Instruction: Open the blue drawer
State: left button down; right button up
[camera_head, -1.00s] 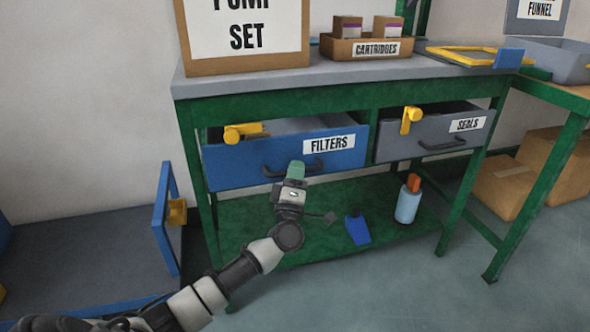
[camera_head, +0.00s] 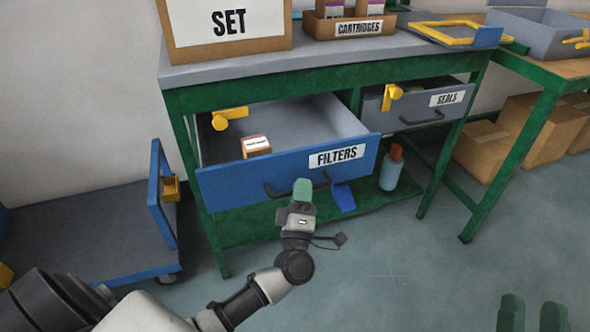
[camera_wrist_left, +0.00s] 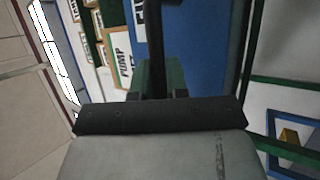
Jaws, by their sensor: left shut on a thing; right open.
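The blue drawer (camera_head: 230,183), labelled FILTERS, is pulled well out of the green workbench. A small brown box with a white label (camera_head: 257,146) lies inside it. In the left wrist view, the dark handle (camera_wrist_left: 155,45) runs up from my left gripper (camera_wrist_left: 155,80), in front of the blue drawer front (camera_wrist_left: 205,50). My right gripper (camera_head: 531,315) shows at the bottom right, its green fingertips apart and empty.
The grey SEALS drawer (camera_head: 420,108) is slightly open on the right. A blue cart (camera_head: 100,225) stands at the left. A blue bottle (camera_head: 391,173) stands on the lower shelf.

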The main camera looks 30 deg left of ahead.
pick_arm(q)
jog(key=s+d+p, duration=0.2)
jog(key=s+d, duration=0.7)
jog(key=d, duration=0.1)
jog(key=shift+d+p, duration=0.35)
jog(key=shift+p, duration=0.05)
pick_arm(e)
notch_tip(320, 180, down, 10)
jog(key=d+g+h, duration=0.1)
jog(key=g+h, duration=0.2)
jog(key=g, duration=0.5)
jog(key=shift+d+r+g, duration=0.25)
jog(key=shift+d+g, duration=0.05)
jog(key=shift+d, duration=0.05)
pick_arm(q)
jog(key=shift+f, duration=0.1)
pick_arm(e)
jog(key=shift+w, duration=0.1)
pick_arm(q)
jog(key=c, duration=1.4)
grip_release()
jog(key=v, duration=1)
jog(key=shift+s+d+f, duration=0.1)
jog(key=shift+s+f, duration=0.05)
jog(key=shift+s, duration=0.2)
